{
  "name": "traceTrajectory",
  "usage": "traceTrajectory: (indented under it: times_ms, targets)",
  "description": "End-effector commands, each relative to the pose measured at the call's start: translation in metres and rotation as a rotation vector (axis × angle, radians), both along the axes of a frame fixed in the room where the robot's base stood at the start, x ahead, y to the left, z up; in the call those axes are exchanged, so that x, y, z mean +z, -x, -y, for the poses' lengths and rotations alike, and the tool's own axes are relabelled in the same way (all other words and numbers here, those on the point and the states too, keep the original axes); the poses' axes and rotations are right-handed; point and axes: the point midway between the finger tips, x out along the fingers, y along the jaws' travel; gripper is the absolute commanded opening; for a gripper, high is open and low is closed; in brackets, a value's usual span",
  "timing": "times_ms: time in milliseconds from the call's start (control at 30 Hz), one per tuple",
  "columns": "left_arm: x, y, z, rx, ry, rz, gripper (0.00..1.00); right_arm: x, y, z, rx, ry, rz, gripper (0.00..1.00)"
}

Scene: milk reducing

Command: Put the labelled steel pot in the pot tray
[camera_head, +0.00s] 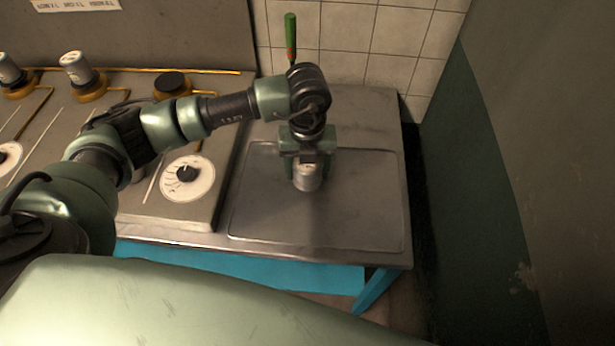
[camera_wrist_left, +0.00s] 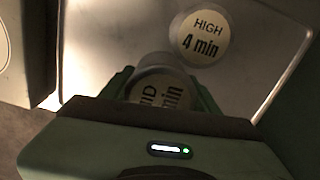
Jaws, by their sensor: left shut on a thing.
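My left gripper (camera_head: 307,172) is shut on a small steel pot (camera_head: 307,184) over the pot tray (camera_head: 365,215). In the left wrist view, the held pot (camera_wrist_left: 160,92) sits between the green fingers. Its round label is partly covered; "min" shows. Whether its base touches the tray is unclear. Just beyond it in the wrist view is another round label (camera_wrist_left: 200,37) reading "HIGH 4 min", apparently on a second pot; I cannot make this one out in the head view, where my arm covers that area. The tray is a shallow grey metal panel with a raised rim.
The stove panel (camera_head: 225,200) with a white dial (camera_head: 187,178) stands left of the tray. Two steel pots (camera_head: 75,68) (camera_head: 8,68) sit on burners at the far left. A green-handled tool (camera_head: 290,38) stands behind my wrist. The tray's front and right are clear.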

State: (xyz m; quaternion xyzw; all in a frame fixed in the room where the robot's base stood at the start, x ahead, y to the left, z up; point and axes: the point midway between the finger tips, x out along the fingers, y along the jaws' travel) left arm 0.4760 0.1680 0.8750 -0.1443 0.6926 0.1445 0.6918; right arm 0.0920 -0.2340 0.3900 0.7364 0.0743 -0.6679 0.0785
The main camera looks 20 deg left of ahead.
Motion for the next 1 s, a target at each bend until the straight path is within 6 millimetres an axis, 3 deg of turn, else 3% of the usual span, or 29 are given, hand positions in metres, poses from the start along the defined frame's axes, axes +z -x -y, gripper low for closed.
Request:
traceTrajectory:
  times_ms: [300,733,767,800,1000]
  targets:
    - [-0.039,0.0,0.001,-0.001,0.0,-0.001,0.09,0.006,-0.001,-0.001,-0.001,-0.001,0.002,0.36]
    - [-0.049,0.0,0.0,-0.001,0.001,0.001,0.09,0.001,0.006,0.0,-0.003,-0.001,-0.007,0.36]
    - [-0.047,0.0,0.0,-0.001,0.001,0.001,0.69,0.003,0.006,0.0,-0.003,-0.001,-0.008,0.36]
    - [-0.047,0.0,0.0,-0.001,0.0,0.001,0.81,0.003,0.006,0.0,-0.003,0.0,-0.008,0.36]
    - [-0.047,0.0,0.0,-0.001,0.0,0.0,0.83,0.003,0.006,0.0,-0.003,0.0,-0.008,0.36]
